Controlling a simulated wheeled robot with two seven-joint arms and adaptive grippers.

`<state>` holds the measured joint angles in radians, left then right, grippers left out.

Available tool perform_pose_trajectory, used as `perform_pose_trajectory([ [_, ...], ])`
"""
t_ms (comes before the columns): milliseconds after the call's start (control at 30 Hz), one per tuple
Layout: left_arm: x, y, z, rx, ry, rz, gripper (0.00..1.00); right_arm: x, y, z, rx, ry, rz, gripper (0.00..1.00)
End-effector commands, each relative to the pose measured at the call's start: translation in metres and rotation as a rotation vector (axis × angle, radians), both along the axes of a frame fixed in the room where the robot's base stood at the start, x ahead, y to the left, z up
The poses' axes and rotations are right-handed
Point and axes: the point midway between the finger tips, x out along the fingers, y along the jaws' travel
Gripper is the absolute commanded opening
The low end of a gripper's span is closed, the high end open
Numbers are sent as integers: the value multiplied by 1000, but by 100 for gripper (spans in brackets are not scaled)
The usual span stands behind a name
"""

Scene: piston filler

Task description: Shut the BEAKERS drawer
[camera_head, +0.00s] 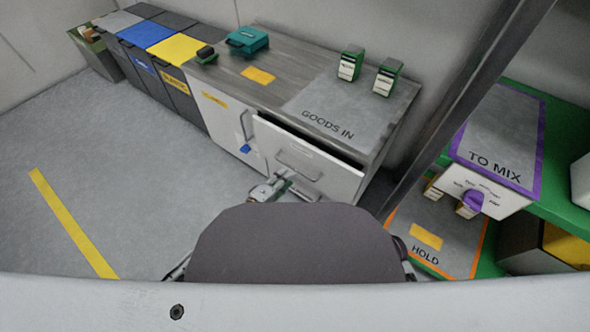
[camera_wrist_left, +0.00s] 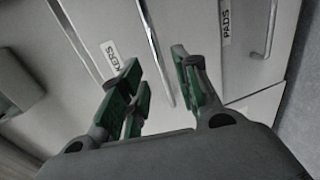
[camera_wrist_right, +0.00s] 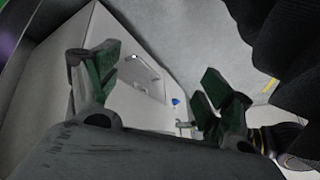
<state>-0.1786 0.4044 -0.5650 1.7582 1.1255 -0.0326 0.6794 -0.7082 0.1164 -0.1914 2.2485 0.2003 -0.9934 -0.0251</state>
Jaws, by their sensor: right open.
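A drawer (camera_head: 300,160) in the white cabinet below the GOODS IN top stands pulled out, with a dark gap above its front. I cannot read its label in the head view. My left gripper (camera_head: 282,187) is low in front of that drawer front. In the left wrist view, the left gripper (camera_wrist_left: 157,65) has its fingers apart, facing white fronts with a partly legible label (camera_wrist_left: 109,49) and a PADS label (camera_wrist_left: 226,22). I see nothing clearly held. My right gripper (camera_wrist_right: 162,68) is open and empty, facing a white front with a handle (camera_wrist_right: 142,70); the head view hides it.
The GOODS IN mat (camera_head: 335,108) bears two green-and-white packs. A teal case (camera_head: 247,40) stands on the counter. A metal post (camera_head: 455,105) rises right of the cabinet. A green bench with the TO MIX mat (camera_head: 500,140) is at the right. The floor at left is clear.

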Motion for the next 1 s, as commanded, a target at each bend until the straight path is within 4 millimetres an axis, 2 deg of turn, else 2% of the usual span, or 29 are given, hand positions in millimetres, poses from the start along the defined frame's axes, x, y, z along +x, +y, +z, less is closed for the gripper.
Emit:
perform_pose_trajectory([
  [600, 44, -32, -11, -1, -1, 0, 32, 6, 3, -17, 28, -41, -17, 80],
  [1000, 52, -38, -13, -1, 1, 0, 32, 1, 4, -28, 35, -34, -23, 80],
])
